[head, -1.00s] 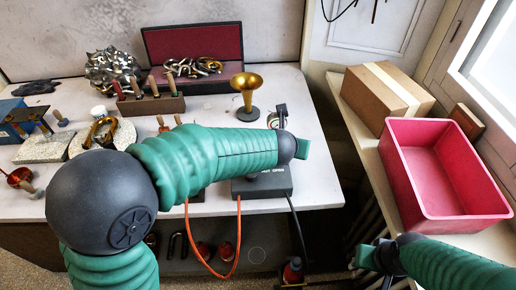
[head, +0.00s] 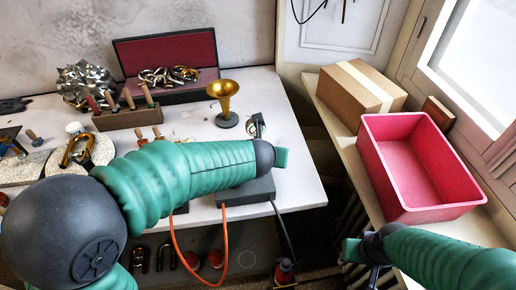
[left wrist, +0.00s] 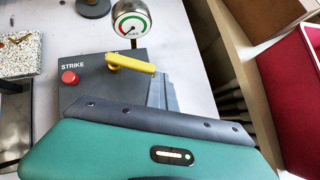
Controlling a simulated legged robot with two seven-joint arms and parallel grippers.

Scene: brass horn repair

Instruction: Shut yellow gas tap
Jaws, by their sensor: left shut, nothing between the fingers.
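The yellow gas tap (left wrist: 130,63) is a lever on top of a dark box (left wrist: 90,95), seen in the left wrist view. The lever points right and slightly down there. A red button (left wrist: 69,77) by the word STRIKE is to its left. A round gauge (left wrist: 132,20) stands behind it. In the head view my left arm covers the tap and much of the box (head: 247,192). My left gripper (head: 282,157) is shut and empty, near the box's right end. I cannot tell whether it touches the tap. My right gripper (head: 351,250) is low at right, its jaws unclear.
A brass horn bell (head: 224,102) stands behind my left arm. An orange hose (head: 224,245) and a dark cable hang at the bench front. A pink bin (head: 440,213) and a cardboard box (head: 355,93) stand on the right ledge, beyond a gap.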

